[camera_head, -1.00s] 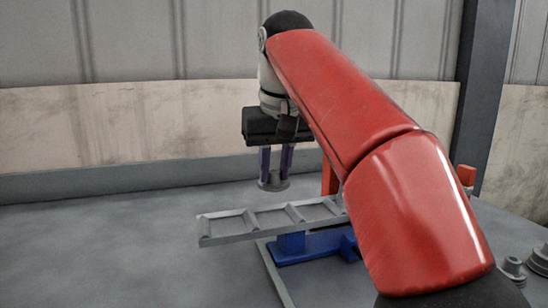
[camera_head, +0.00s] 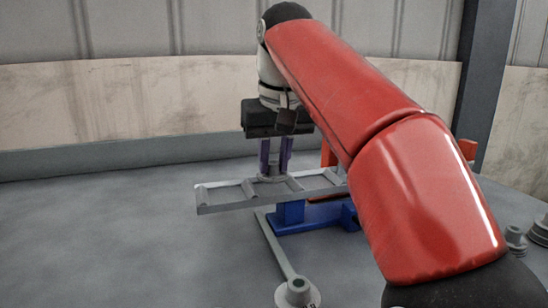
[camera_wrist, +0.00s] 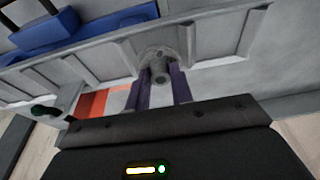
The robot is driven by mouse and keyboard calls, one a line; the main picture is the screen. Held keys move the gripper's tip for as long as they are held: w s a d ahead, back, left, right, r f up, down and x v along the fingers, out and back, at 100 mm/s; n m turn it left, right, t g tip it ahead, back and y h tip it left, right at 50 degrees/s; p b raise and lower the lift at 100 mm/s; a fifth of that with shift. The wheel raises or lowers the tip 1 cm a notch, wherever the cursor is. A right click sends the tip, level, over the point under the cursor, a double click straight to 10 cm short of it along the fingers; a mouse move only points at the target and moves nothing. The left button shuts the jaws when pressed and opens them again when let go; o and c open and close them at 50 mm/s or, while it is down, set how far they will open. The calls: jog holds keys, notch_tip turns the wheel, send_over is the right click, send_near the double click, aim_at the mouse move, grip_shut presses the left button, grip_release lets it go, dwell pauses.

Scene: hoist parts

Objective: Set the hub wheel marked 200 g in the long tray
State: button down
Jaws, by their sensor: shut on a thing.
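A small grey hub wheel (camera_head: 272,177) is held upright between the purple fingers of my gripper (camera_head: 275,165). It also shows in the wrist view (camera_wrist: 160,63), between the fingertips. Its mark cannot be read. The long grey tray (camera_head: 222,202), split by crossbars, stretches left to right beneath it; the tray also shows in the wrist view (camera_wrist: 215,62). The wheel is at the middle part of the tray, low between crossbars. Whether it touches the tray floor I cannot tell. My arm covers the tray's right end.
A blue base (camera_head: 290,216) stands under the tray. A grey bar (camera_head: 275,248) runs forward to a round grey piece with a green centre (camera_head: 298,291). Grey stepped wheels (camera_head: 515,238) stand at the right edge. An orange part (camera_head: 467,149) shows behind my arm. The left floor is clear.

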jog(key=shift+f+b, duration=0.6)
jog(key=shift+f, duration=0.4)
jog(key=c, duration=1.1)
grip_release()
jog(key=shift+c, duration=0.2)
jog(key=shift+r+p, duration=2.25)
jog(key=shift+p, duration=0.05)
jog(key=shift+r, duration=1.2)
